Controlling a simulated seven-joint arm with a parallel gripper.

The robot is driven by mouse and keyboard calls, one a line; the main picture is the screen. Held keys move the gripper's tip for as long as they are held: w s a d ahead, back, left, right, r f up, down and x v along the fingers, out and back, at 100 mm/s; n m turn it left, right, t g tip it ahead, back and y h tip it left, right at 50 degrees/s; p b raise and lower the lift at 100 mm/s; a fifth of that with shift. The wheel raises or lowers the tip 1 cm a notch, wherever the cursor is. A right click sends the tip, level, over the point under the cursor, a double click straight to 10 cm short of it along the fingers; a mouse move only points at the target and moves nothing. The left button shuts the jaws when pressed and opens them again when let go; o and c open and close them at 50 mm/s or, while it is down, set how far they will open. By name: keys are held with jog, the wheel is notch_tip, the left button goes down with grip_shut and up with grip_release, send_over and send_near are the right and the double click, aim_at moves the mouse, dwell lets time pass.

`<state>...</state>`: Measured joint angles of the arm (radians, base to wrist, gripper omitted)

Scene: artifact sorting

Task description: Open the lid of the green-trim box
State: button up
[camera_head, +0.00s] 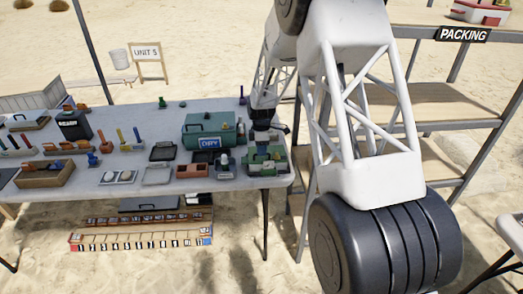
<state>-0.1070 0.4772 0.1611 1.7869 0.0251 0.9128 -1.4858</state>
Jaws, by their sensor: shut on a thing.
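The green-trim box (277,166) appears to be the small box with green edges at the right end of the table. My gripper (262,147) points down right over it, at its top. It appears shut on a part at the top of this box, likely the lid's handle, but the contact is small and dark. My arm and gripper hide part of the box's top, and I cannot tell whether the lid is raised.
A larger green case (196,127) with a blue label stands just behind and left on the table (130,198). Small grey-green items (224,163) sit close left of the box. A wooden shelf marked PACKING (447,91) stands at the right.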

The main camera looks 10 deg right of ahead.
jog(key=shift+r, duration=0.1)
jog(key=shift+w+r+g, duration=0.85)
jog(key=shift+w+g, duration=0.05)
jog(key=shift+g, duration=0.5)
jog(key=shift+w+r+g, duration=0.45)
jog(key=shift+w+g, duration=0.15)
jog(key=shift+g, duration=0.15)
jog(key=shift+w+r+g, duration=0.4)
jog(key=shift+w+g, duration=0.2)
jog(key=shift+g, duration=0.15)
jog(key=shift+w+r, duration=0.25)
jog(key=shift+w, duration=0.3)
